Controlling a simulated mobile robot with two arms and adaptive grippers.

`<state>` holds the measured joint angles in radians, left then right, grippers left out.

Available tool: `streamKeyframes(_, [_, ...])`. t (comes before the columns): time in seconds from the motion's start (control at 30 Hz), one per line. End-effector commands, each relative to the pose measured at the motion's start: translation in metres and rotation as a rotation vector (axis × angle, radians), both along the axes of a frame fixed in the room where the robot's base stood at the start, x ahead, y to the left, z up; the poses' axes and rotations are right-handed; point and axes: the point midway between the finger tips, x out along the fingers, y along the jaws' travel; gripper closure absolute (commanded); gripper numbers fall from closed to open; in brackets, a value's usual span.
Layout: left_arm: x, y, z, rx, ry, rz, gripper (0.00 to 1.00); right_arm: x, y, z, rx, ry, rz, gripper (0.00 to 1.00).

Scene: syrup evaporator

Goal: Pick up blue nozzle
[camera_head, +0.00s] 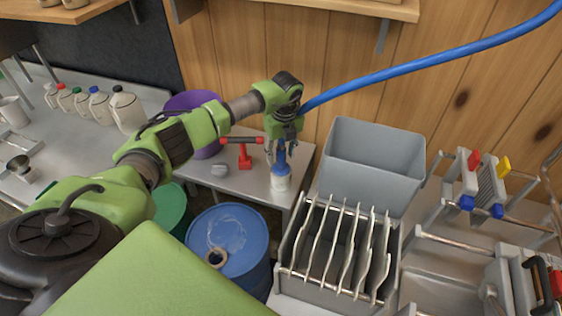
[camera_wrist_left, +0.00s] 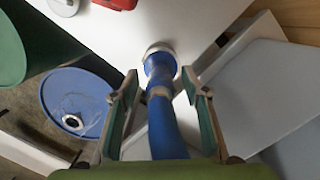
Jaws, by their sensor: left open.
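The blue nozzle (camera_head: 281,161) stands upright at the white table's right end, its lower end at a white cup-like holder (camera_head: 280,182). My left gripper (camera_head: 282,151) is above it, pointing down. In the left wrist view the blue nozzle (camera_wrist_left: 160,69) and its blue hose lie between the two fingers of my left gripper (camera_wrist_left: 158,84). The fingers are open, with a gap on each side. The blue hose (camera_head: 420,67) runs from behind the gripper to the upper right. My right gripper is not in view.
A grey bin (camera_head: 372,165) and a slotted frame rack (camera_head: 292,258) stand close to the right. A red T-shaped tool (camera_head: 244,157) and a purple barrel (camera_head: 190,103) are to the left. Blue (camera_head: 240,232) and green barrels stand in front. Wooden wall behind.

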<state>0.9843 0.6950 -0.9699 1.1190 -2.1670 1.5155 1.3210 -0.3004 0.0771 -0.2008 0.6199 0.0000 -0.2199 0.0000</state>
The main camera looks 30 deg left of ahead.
Motion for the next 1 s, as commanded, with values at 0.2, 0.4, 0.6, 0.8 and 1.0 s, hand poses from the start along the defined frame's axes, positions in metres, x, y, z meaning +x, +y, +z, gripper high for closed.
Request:
streamKeyframes(0.2, [0.0,0.0,0.0,0.0,0.0,0.0,0.71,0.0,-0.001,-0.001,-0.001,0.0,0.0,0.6])
streamKeyframes(0.4, [0.0,0.0,0.0,0.0,0.0,0.0,1.0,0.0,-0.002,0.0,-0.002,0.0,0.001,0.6])
streamKeyframes(0.6, [0.001,0.0,0.001,-0.001,-0.002,0.0,1.0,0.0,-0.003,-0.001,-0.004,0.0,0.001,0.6])
streamKeyframes(0.8, [0.002,0.0,0.02,-0.001,-0.006,-0.001,1.0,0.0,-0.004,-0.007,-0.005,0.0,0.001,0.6])
streamKeyframes(1.0, [0.002,-0.001,0.061,-0.001,-0.007,-0.002,1.0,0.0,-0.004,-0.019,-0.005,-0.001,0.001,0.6])
